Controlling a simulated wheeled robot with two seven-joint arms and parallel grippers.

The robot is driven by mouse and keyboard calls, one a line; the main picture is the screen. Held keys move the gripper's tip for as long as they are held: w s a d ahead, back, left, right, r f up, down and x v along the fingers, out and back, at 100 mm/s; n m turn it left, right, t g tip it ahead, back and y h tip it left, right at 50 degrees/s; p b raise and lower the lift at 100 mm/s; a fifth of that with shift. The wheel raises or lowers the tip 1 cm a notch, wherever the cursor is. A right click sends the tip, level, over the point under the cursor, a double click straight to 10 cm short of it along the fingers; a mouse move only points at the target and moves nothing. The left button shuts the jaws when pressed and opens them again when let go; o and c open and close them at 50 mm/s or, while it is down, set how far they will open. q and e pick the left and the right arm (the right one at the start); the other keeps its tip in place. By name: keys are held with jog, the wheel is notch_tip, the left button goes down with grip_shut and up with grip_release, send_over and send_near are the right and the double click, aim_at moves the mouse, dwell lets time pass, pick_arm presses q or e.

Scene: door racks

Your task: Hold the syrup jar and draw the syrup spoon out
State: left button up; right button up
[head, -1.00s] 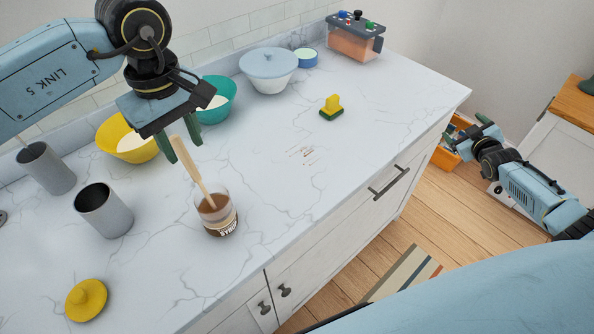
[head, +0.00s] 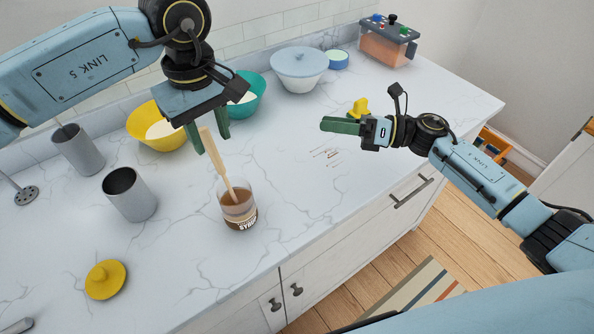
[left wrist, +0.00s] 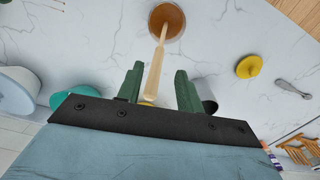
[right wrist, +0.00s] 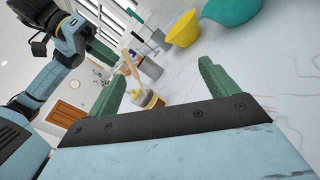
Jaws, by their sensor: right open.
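The syrup jar (head: 239,216) is a clear glass of brown syrup standing upright near the counter's front edge. The wooden syrup spoon (head: 215,160) leans in it, its handle up. My left gripper (head: 209,139) is open above the jar, fingers down, at the handle's upper end. In the left wrist view the spoon handle (left wrist: 155,75) lies between its open fingers (left wrist: 160,70), nearer one finger; the jar (left wrist: 167,20) is beyond. My right gripper (head: 323,125) is open and empty to the right of the jar, pointing left. The jar (right wrist: 154,101) shows between its fingers (right wrist: 162,70) in the right wrist view.
Grey cups (head: 130,195) and a yellow lid (head: 106,279) stand left of the jar. Yellow (head: 153,130) and teal (head: 246,100) bowls and a lidded white bowl (head: 298,75) are behind. A yellow-green sponge (head: 358,106) is behind my right gripper.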

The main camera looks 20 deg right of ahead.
aim_at(237, 203)
jog(key=s+a+f+n+g+h, duration=0.1)
jog(key=s+a+f+n+g, duration=0.1)
jog(key=a, duration=0.5)
jog(key=s+a+f+n+g+h, duration=0.1)
jog(key=s+a+f+n+g, duration=0.1)
jog(key=a+n, duration=0.4)
jog(key=s+a+f+n+g, duration=0.3)
jog(key=a+f+n, duration=0.1)
jog(key=a, duration=0.6)
jog(key=shift+f+g+h, duration=0.3)
jog(key=shift+f+h, duration=0.1)
